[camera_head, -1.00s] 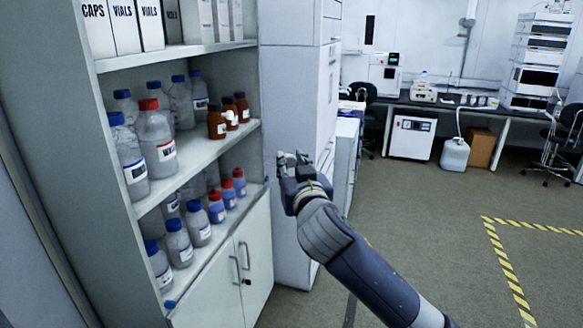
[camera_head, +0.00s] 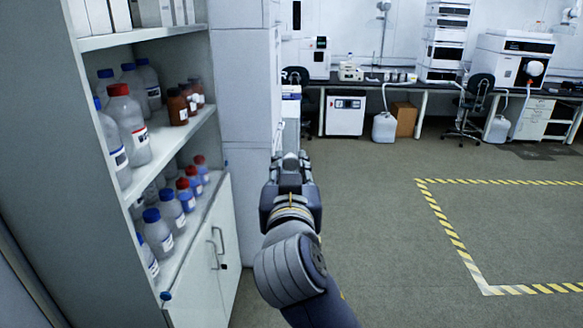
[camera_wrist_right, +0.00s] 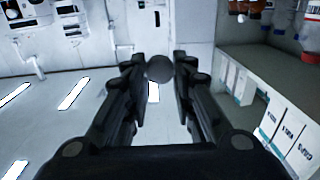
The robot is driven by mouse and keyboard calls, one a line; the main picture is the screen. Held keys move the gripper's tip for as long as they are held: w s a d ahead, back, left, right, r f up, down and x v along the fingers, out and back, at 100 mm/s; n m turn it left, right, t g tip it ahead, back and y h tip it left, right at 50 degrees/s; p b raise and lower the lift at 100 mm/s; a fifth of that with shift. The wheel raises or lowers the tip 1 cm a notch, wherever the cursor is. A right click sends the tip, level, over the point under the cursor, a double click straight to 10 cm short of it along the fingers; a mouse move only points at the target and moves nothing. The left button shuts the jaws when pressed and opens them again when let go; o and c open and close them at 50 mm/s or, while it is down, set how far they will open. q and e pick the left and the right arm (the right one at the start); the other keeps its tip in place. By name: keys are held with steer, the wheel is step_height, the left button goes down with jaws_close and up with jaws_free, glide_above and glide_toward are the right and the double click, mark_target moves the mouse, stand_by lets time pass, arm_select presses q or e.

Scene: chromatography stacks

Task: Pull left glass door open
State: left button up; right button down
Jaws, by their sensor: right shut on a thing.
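My right gripper (camera_head: 290,158) is in the middle of the head view, in front of the tall white unit and to the right of the open-looking shelves. I cannot make out the pane of a glass door in either view. The shelf cabinet (camera_head: 180,149) shows bottles with blue, red and brown tones. My left gripper is not in view.
The tall white unit (camera_head: 243,90) stands beside the cabinet. A bench with instruments (camera_head: 450,85) runs along the back.

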steer(key=shift+s+r, duration=0.1)
steer(key=c, duration=1.3)
jaws_free()
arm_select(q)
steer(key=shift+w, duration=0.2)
